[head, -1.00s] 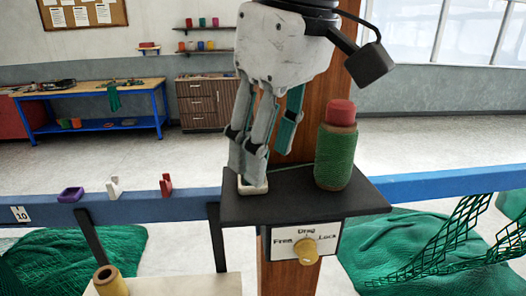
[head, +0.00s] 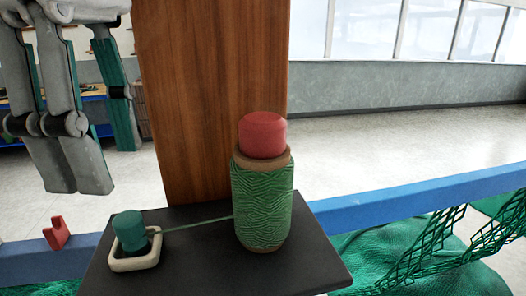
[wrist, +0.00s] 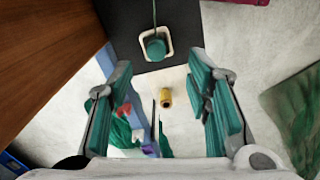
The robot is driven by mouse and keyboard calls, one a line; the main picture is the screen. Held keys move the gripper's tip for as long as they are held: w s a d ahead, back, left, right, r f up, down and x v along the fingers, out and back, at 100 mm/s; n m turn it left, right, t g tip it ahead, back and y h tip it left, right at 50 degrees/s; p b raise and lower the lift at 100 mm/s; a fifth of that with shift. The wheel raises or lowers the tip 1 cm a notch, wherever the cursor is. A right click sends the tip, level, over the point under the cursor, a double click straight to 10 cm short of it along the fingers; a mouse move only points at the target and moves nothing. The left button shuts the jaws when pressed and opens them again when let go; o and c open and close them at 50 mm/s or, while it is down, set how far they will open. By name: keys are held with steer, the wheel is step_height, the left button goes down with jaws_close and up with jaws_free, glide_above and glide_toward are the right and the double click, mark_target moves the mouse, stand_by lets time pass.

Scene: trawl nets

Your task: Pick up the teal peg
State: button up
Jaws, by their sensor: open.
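The teal peg (head: 131,230) is a short cylinder standing in a small cream square tray (head: 150,262) on the black shelf (head: 205,270). A green twine runs from the peg to the green twine spool (head: 262,205), which has a red cap. In the head view my gripper (head: 100,160) hangs up and left of the peg, apart from it. In the wrist view my gripper (wrist: 160,108) is open and empty, its fingers wide apart. There the peg (wrist: 155,46) lies beyond the fingertips, near the middle between them.
A wooden post (head: 205,100) rises behind the shelf. A blue rail (head: 400,198) runs past it, with a red clip (head: 56,233) on the left. Green netting (head: 410,255) lies at the right. A yellow spool (wrist: 166,97) shows lower down in the wrist view.

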mark_target(123, 216)
step_height(123, 216, down, 3)
steer(key=shift+w+a+f, duration=0.15)
steer(key=shift+a+f, duration=0.05)
steer(key=shift+f, duration=1.15)
steer(key=shift+w+a+f, duration=0.1)
steer(key=shift+a+f, duration=0.05)
steer(key=shift+f, duration=1.2)
steer(key=c, duration=1)
